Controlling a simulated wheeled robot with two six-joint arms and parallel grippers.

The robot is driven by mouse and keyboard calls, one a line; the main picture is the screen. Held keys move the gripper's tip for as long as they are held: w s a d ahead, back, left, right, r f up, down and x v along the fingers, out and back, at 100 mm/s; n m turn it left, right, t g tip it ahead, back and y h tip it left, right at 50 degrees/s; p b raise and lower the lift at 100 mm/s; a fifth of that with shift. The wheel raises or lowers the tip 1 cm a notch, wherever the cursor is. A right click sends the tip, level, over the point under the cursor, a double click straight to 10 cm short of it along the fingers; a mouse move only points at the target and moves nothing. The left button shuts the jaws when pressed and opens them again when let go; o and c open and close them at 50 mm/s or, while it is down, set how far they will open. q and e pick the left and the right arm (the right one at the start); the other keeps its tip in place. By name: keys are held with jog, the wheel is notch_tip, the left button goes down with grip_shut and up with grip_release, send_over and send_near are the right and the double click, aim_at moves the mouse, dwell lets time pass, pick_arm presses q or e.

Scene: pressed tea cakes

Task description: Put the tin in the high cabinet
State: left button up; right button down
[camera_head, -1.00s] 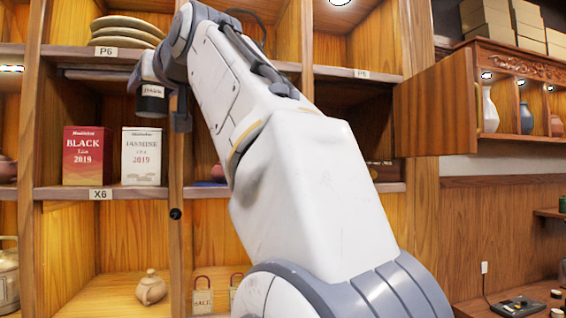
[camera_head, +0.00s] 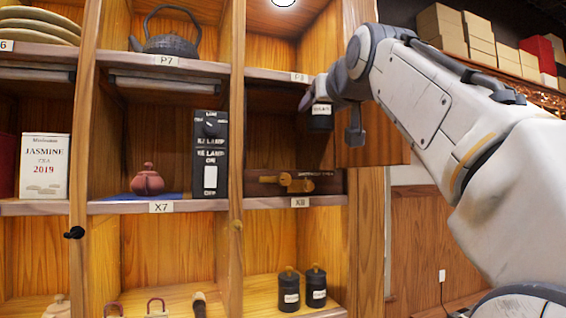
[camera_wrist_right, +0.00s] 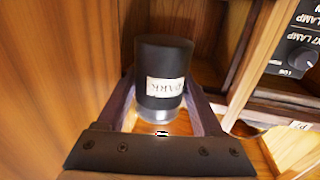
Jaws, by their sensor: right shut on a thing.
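My right gripper (camera_head: 335,95) is shut on a black tin (camera_head: 320,118) with a white label. In the head view the tin hangs just below the P8 shelf edge, in front of the right-hand column of the cabinet (camera_head: 237,120). In the right wrist view the tin (camera_wrist_right: 163,58) stands between the two fingers of the gripper (camera_wrist_right: 160,112), and its label reads DARK. The upper compartment above the P8 label (camera_head: 299,77) looks empty where it shows; its right part is cut by the frame top. My left gripper is not in view.
A black kettle (camera_head: 170,44) stands in the P7 compartment. Below are a red teapot (camera_head: 147,181), a tall black box (camera_head: 209,155) and a wooden item (camera_head: 296,183). Two black canisters (camera_head: 289,291) stand on the lower shelf. A wooden panel (camera_head: 372,150) projects beside the arm.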

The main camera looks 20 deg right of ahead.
jog(key=w+f+p, duration=0.1)
jog(key=w+p, duration=0.1)
jog(key=w, duration=0.4)
jog(key=w+p, duration=0.3)
jog(key=w, duration=0.3)
jog(key=w+f+p, duration=0.1)
jog(key=w+p, duration=0.2)
jog(key=w, duration=0.3)
jog(key=shift+w+a+f, duration=0.1)
jog(key=shift+a+f, duration=0.2)
jog(key=shift+a, duration=0.05)
notch_tip(320, 180, down, 3)
jog(key=shift+f+b, duration=0.15)
jog(key=shift+b, duration=0.2)
jog(key=shift+w+f, duration=0.25)
jog(key=shift+f, duration=0.25)
